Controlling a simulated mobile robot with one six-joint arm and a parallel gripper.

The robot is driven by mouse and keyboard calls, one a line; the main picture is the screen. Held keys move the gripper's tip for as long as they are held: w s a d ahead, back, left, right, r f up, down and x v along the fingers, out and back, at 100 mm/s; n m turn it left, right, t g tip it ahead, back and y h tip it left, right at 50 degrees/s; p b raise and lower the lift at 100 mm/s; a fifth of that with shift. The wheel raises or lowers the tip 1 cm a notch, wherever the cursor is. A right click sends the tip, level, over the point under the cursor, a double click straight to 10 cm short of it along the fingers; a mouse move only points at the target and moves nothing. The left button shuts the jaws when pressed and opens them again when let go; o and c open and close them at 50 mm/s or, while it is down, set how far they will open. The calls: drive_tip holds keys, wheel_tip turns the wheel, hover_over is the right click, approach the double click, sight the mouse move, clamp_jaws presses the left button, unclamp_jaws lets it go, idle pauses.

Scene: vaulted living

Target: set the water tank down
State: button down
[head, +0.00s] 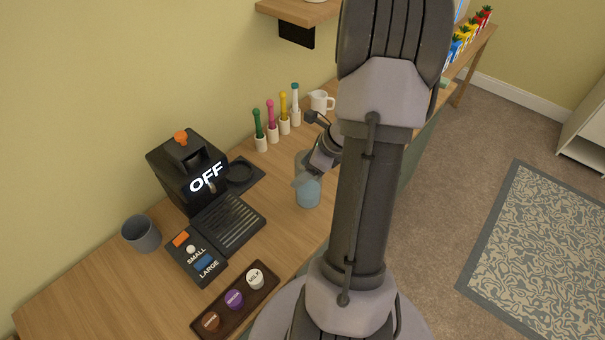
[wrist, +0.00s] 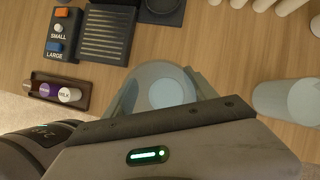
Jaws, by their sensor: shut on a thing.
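The water tank (head: 307,190) is a clear, bluish container on or just above the wooden table, right of the coffee machine; I cannot tell whether its base touches the wood. It also shows in the wrist view (wrist: 155,90), partly hidden behind my gripper, with a pale blue round area inside. My gripper (head: 314,166) is shut on the water tank, and my arm hides part of it in the head view.
The black coffee machine (head: 187,172) marked OFF stands at the wall with a drip grille (head: 229,224) and button panel (head: 196,258). A capsule tray (head: 236,301) lies in front. A grey cup (head: 141,234), a white mug (head: 320,101) and several coloured-top holders stand nearby.

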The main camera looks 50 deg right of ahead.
drive_tip(key=f, duration=0.1)
drive_tip(key=f+b, duration=0.1)
drive_tip(key=w+d+f+b, duration=0.1)
drive_tip(key=f, duration=0.1)
drive_tip(key=shift+r, duration=0.25)
drive_tip(key=shift+f, duration=0.1)
drive_tip(key=shift+c, duration=1.4)
unclamp_jaws()
